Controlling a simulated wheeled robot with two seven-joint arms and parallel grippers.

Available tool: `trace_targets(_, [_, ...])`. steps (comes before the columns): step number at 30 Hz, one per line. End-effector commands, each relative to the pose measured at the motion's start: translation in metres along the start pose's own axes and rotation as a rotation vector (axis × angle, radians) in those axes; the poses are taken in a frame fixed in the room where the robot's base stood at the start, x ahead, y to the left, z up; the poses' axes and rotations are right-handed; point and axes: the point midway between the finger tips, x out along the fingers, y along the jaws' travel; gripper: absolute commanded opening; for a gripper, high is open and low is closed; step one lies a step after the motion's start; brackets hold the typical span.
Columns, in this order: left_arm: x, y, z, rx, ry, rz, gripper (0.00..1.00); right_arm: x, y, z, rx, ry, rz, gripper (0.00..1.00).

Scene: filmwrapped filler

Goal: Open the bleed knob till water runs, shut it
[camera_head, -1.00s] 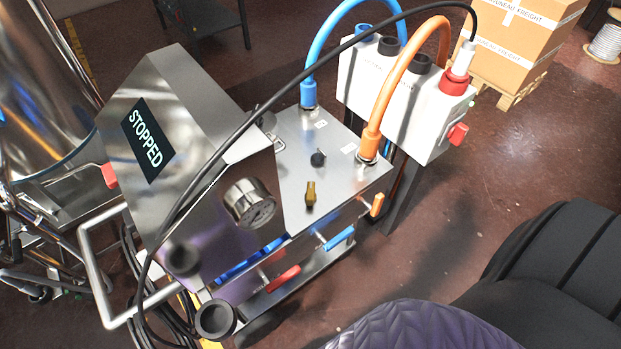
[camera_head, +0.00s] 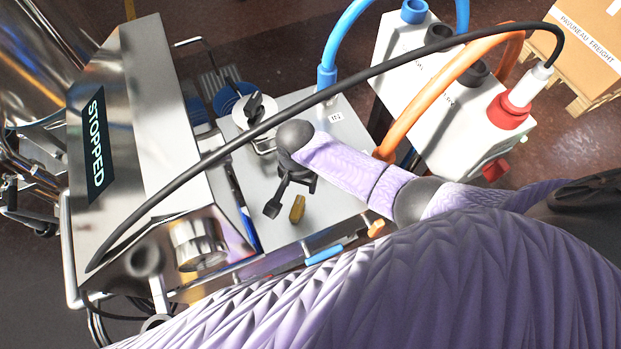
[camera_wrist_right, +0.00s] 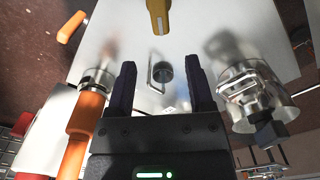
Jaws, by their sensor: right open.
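The steel unit has a light top plate (camera_head: 345,205) with a brass-coloured lever (camera_head: 297,209), which also shows in the wrist view (camera_wrist_right: 158,16). My right gripper (camera_head: 291,195) is open and empty, pointing down over the plate beside the brass lever. In the wrist view a small black knob (camera_wrist_right: 163,72) with a bent metal wire beside it appears between the open fingers, apart from them. A clear cylindrical housing (camera_wrist_right: 243,92) carries another black knob (camera_wrist_right: 269,132); this knob also shows in the head view (camera_head: 255,105). I cannot tell which is the bleed knob. No running water is visible. My left gripper is out of view.
A black cable (camera_head: 330,92) arches across the unit. An orange hose (camera_head: 440,92) and a blue hose (camera_head: 328,75) join the plate. A white socket box (camera_head: 400,65) stands beyond. A display reads STOPPED (camera_head: 95,150). A gauge (camera_head: 198,245) is on the front.

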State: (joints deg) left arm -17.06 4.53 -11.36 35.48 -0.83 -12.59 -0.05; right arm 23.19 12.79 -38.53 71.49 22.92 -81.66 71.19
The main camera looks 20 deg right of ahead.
Motion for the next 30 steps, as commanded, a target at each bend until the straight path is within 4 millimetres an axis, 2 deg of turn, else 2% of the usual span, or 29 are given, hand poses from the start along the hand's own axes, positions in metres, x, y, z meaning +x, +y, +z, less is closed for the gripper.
trace_targets(1, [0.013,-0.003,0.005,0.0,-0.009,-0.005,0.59,0.019,0.001,0.001,0.0,-0.003,0.005,0.68])
trace_targets(3, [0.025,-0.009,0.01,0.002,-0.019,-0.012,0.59,0.039,0.001,0.0,0.0,-0.002,0.005,0.68])
trace_targets(9, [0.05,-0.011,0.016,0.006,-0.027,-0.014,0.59,0.08,0.001,0.001,0.0,-0.003,0.003,0.68])
trace_targets(13, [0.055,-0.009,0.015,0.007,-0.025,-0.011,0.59,0.09,0.001,0.001,-0.001,-0.001,0.002,0.68])
trace_targets(21, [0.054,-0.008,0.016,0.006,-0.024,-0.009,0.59,0.089,0.001,0.0,-0.001,0.0,0.0,0.66])
trace_targets(30, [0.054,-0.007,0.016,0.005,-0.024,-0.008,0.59,0.089,0.001,0.0,-0.001,0.0,0.001,0.02])
